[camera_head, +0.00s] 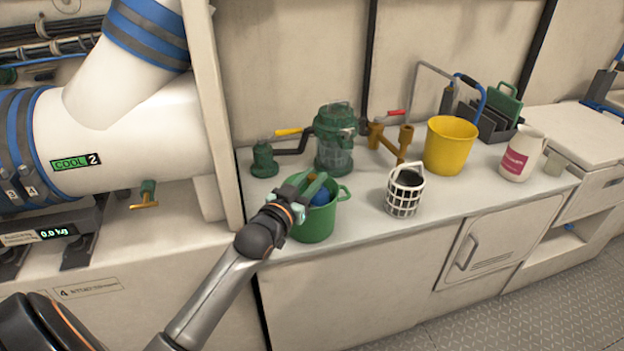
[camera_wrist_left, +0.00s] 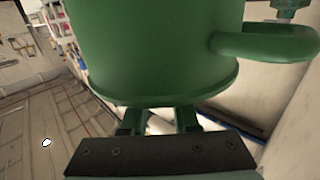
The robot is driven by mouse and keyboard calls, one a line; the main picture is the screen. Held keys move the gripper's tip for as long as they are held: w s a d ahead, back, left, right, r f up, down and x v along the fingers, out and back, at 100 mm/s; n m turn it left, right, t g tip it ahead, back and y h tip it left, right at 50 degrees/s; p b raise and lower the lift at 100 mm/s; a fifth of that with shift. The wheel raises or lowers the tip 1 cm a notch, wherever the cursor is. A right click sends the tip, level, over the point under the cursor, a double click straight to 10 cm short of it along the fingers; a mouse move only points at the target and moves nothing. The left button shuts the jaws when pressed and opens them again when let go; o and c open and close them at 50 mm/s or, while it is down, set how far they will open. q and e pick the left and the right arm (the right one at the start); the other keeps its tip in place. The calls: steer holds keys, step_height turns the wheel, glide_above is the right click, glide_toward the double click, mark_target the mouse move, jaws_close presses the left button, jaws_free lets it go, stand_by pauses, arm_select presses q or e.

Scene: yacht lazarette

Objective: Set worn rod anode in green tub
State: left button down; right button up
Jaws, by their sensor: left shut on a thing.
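The green tub (camera_head: 315,222) stands near the front left of the white counter, with a loop handle at its right and a blue thing (camera_head: 320,197) inside. My left gripper (camera_head: 306,192) is at the tub's left rim, tilted towards its mouth. In the left wrist view, the tub's green wall (camera_wrist_left: 150,45) fills the upper middle and hides my left fingertips. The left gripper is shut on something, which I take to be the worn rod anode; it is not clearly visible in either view. My right gripper is not in view.
A white wire basket (camera_head: 404,192) stands right of the tub. Behind are a green strainer (camera_head: 335,140) and a brass pipe fitting (camera_head: 392,140). A yellow bucket (camera_head: 450,146) and a white jug (camera_head: 521,154) stand farther right. A large white pipe (camera_head: 140,130) is at left.

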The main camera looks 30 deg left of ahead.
arm_select(q)
steer(key=c, duration=0.7)
jaws_free()
steer(key=shift+f, duration=0.15)
steer(key=shift+o, duration=0.2)
steer(key=shift+r, duration=0.25)
steer(key=s+p, duration=0.1)
steer(key=s, duration=0.9)
steer(key=s+d+f+m+g+h, duration=0.1)
steer(key=s+d+f+g, duration=0.3)
steer(key=s+d+f, duration=0.4)
steer(key=s+d+f+m+g+h, duration=0.2)
steer(key=s+d+f+g, duration=0.3)
steer(key=s+d+f, duration=0.3)
steer(key=d+f+h, duration=0.1)
steer(key=d+f, duration=0.3)
steer(key=f, duration=0.4)
steer(key=shift+d+m, duration=0.25)
steer(key=shift+m, duration=0.05)
steer(key=shift+r+p, duration=0.2)
steer(key=shift+p, duration=0.1)
